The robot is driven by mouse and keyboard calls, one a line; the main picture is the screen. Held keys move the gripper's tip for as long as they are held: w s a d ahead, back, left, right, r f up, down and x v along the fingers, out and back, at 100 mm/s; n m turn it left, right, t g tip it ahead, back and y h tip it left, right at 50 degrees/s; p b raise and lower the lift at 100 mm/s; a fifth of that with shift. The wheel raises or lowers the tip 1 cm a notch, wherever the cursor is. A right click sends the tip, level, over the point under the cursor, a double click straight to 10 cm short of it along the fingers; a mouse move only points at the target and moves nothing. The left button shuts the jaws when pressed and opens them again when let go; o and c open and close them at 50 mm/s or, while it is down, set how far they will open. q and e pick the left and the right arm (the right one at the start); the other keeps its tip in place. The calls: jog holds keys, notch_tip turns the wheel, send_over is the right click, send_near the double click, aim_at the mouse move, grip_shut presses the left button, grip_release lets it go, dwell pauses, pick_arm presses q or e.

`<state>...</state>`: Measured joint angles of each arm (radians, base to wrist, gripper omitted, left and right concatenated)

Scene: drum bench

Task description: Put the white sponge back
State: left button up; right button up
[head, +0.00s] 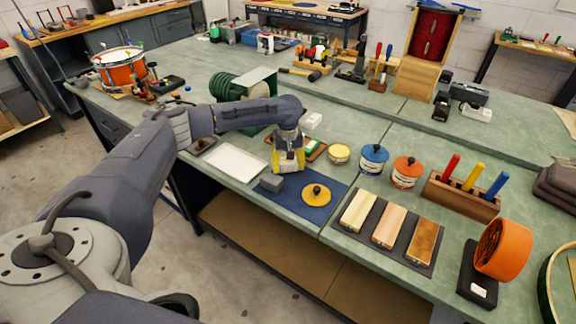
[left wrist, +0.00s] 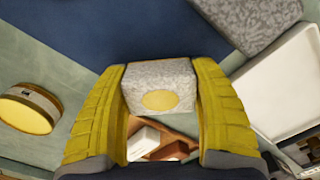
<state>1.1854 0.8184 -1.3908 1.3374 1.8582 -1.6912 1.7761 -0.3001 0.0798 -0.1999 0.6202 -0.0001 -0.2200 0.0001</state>
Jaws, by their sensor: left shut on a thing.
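My left gripper (head: 289,163) has yellow fingers and points down over the back edge of the blue mat. In the left wrist view, the gripper (left wrist: 160,82) is shut on a pale, speckled block with a yellow oval on its face, which I take as the white sponge (left wrist: 160,78). In the head view the fingers mostly hide it. A grey sponge-like block (head: 271,183) lies at the mat's left corner; it also shows in the left wrist view (left wrist: 247,18). A small wooden tray (head: 315,151) is partly hidden behind the gripper. My right gripper is not in view.
The blue mat (head: 333,190) carries a yellow disc (head: 316,197). A white tray (head: 235,163) lies to the left. A yellow-lidded tin (head: 339,154), a blue tin (head: 373,159) and an orange tin (head: 406,173) stand right. Colored blocks lie on a dark board (head: 410,255).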

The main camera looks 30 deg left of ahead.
pick_arm(q)
jog(key=shift+f, duration=0.1)
jog(key=o, duration=1)
jog(key=shift+c, duration=0.2)
notch_tip(320, 180, up, 12)
jog(key=shift+r, duration=0.15)
